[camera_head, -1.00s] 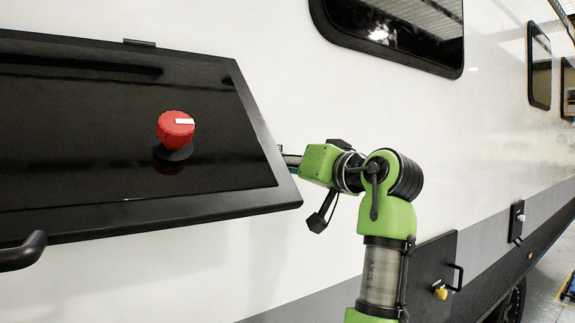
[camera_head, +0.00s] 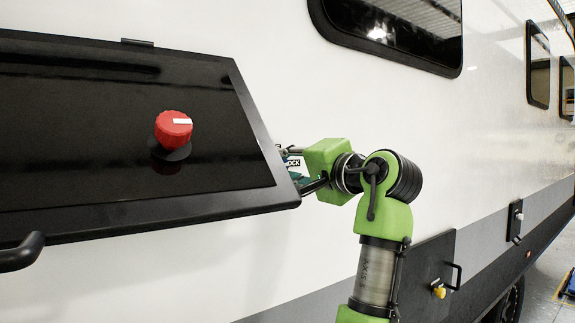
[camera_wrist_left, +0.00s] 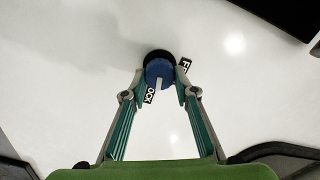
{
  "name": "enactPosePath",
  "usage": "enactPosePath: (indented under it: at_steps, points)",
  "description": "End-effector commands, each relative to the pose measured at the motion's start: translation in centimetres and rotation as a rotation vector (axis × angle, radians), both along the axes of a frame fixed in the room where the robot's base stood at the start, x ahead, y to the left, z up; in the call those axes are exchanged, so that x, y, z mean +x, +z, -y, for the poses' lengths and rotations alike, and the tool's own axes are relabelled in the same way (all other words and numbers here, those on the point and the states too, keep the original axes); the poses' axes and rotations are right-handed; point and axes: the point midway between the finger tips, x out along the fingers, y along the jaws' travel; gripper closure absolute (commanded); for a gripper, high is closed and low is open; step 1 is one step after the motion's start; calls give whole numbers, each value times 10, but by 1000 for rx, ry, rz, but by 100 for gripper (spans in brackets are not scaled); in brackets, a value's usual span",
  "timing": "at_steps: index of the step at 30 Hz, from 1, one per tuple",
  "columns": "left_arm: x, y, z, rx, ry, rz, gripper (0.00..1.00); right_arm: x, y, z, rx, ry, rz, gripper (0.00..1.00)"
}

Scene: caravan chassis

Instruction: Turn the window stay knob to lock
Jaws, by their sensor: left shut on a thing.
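The blue knob (camera_wrist_left: 160,70) sits on a black round base against the white wall in the left wrist view. Its white mark (camera_wrist_left: 158,84) points down in the picture. A "LOCK" label (camera_wrist_left: 149,95) is below left of it, and a partly hidden label starting with "F" (camera_wrist_left: 185,64) is at its right. My left gripper (camera_wrist_left: 160,88) is shut on the blue knob, one finger on each side. In the head view its fingers (camera_head: 300,178) are partly hidden by the window panel's edge, and the blue knob is hidden. My right gripper is not in view.
A dark window panel (camera_head: 222,200) stands out from the wall, close beside my left gripper. It carries a red knob (camera_head: 173,128) with a white mark. A black handle (camera_head: 22,252) is at lower left. The white wall (camera_head: 300,80) above is clear.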

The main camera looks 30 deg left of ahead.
Motion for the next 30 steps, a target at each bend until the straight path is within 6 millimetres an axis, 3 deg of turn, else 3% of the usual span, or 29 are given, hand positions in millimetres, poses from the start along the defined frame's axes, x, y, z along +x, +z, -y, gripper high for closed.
enactPosePath:
  at_steps: [20, 21, 22, 30]
  points:
    - [-1, 5, -2, 30, 3, -48, 95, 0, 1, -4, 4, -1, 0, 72]
    - [-1, 5, -2, 30, 3, -48, 65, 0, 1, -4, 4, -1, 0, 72]
    - [-1, 4, -2, 30, 3, -48, 58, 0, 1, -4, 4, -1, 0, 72]
    - [-1, 2, -1, 26, 1, -51, 56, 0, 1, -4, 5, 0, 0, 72]
